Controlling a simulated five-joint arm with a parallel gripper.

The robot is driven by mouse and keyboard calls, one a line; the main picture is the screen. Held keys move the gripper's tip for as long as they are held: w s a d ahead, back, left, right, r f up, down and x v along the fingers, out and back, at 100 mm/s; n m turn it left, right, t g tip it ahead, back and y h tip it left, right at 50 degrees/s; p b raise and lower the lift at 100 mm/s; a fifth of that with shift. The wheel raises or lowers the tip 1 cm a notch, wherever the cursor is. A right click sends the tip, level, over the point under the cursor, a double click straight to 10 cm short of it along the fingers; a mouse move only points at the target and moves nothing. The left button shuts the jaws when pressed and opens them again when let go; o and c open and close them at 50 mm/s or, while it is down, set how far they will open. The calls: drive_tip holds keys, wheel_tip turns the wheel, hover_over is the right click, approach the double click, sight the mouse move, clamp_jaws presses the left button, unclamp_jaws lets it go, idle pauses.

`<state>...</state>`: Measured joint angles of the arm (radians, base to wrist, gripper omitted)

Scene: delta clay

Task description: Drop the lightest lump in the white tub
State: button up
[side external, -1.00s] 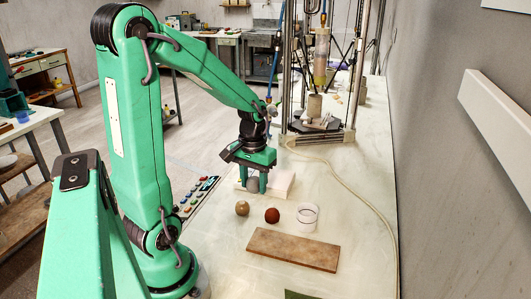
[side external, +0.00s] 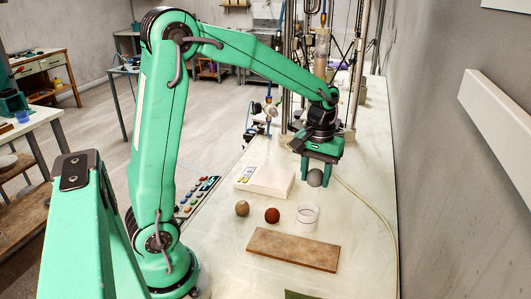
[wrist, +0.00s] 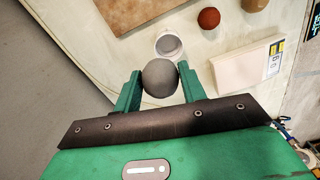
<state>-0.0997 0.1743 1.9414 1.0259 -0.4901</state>
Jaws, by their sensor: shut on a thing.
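My gripper (side external: 316,182) is shut on a grey lump (side external: 315,178), held up off the table to the right of the scale. The wrist view shows the grey lump (wrist: 160,78) between the two green fingers. The white tub (side external: 307,216) stands on the table nearer the camera than the gripper. In the wrist view the tub (wrist: 170,46) lies just beyond the lump, which is not in it. A tan lump (side external: 242,208) and a red-brown lump (side external: 272,215) lie on the table left of the tub.
A white scale (side external: 264,183) with a small display sits empty behind the loose lumps. A brown board (side external: 293,250) lies in front of the tub. A pale hose (side external: 372,208) runs along the right. A metal-framed apparatus stands behind the gripper.

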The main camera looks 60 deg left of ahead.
drive_tip(key=shift+f, duration=0.15)
drive_tip(key=shift+f, duration=2.85)
drive_tip(key=o, duration=1.2)
drive_tip(key=shift+r, duration=0.15)
wheel_tip(320, 180, up, 7)
drive_tip(key=shift+r, duration=0.3)
